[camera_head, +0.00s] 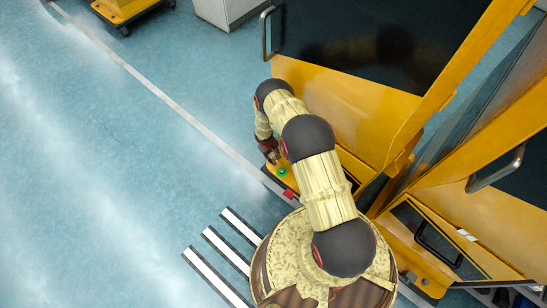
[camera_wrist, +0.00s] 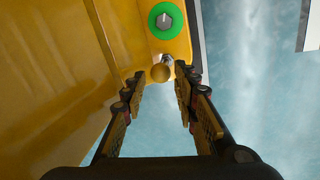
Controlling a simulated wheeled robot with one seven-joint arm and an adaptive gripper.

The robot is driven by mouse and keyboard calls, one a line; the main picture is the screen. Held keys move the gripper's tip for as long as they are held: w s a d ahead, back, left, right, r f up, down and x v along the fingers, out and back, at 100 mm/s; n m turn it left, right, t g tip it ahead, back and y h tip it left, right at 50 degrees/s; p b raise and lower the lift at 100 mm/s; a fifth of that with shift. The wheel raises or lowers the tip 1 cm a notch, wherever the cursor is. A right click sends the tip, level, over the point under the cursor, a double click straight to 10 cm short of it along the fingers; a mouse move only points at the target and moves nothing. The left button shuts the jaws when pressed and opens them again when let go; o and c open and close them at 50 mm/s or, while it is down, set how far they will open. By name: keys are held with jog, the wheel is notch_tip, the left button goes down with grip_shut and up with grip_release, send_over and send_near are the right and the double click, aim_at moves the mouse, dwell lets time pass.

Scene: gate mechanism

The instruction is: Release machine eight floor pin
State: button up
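In the wrist view, a round yellow knob (camera_wrist: 160,73) with a short metal shaft, probably the floor pin, sits at the end of a yellow machine bracket (camera_wrist: 135,30). My gripper (camera_wrist: 160,82) is open, with its two fingers on either side of the knob in the picture and gaps showing on both sides. I cannot tell how far beyond the fingertips the knob lies. In the head view, my gripper (camera_head: 271,155) is low beside the yellow machine (camera_head: 340,110), and the knob is not discernible there. No machine number is readable.
A green ring with a grey centre (camera_wrist: 165,20) is on the bracket; it also shows in the head view (camera_head: 282,172), near a red block (camera_head: 289,194). Another yellow machine (camera_head: 480,170) stands at right. Open blue floor (camera_head: 110,170) lies to the left.

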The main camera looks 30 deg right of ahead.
notch_tip(320, 180, up, 10)
jog(key=a, duration=0.2)
jog(key=shift+s, duration=0.2)
dwell(0.4)
dwell(0.3)
